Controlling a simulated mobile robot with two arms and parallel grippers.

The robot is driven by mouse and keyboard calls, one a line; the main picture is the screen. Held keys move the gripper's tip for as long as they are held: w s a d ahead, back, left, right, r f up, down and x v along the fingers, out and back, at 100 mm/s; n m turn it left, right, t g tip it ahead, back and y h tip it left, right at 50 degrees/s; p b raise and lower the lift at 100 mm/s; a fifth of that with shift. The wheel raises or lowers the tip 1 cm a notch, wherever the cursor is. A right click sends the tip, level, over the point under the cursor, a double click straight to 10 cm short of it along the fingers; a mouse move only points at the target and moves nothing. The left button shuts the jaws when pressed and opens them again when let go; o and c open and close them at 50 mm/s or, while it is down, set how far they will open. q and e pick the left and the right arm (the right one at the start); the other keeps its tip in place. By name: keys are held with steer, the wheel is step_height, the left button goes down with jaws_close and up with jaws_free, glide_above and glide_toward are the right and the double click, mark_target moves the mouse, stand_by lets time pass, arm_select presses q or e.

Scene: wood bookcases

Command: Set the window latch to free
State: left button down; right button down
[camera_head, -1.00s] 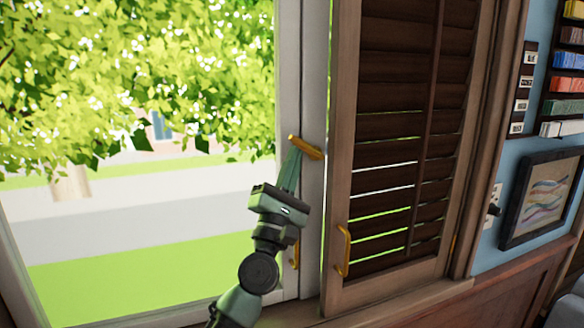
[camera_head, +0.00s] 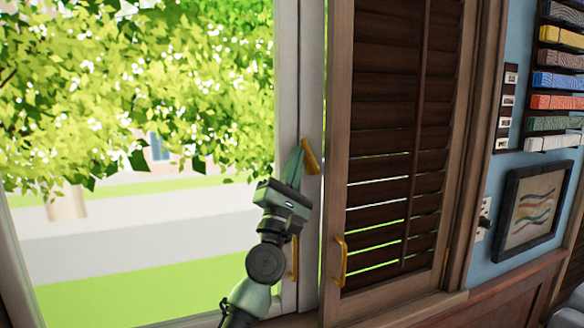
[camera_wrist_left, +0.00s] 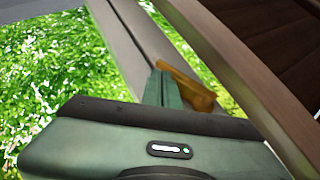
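The window latch (camera_head: 309,156) is a brass handle on the white window frame (camera_head: 288,100), and it stands steep, close to upright. My left gripper (camera_head: 297,153) has its green fingers together, with the tips close against the left side of the latch. In the left wrist view the fingers (camera_wrist_left: 162,88) are beside the brass latch (camera_wrist_left: 190,88), not visibly around it. Whether they touch it is hard to tell. My right gripper is out of view.
A brown louvred shutter (camera_head: 380,150) with a brass pull (camera_head: 341,262) stands just right of the latch. A second brass handle (camera_head: 294,258) is lower on the window frame. A framed picture (camera_head: 534,208) hangs on the blue wall.

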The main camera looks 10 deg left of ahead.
arm_select(q)
steer(key=shift+w+d+r, duration=0.65)
steer(key=shift+d+r, duration=0.15)
steer(key=shift+r, duration=0.2)
stand_by(0.4)
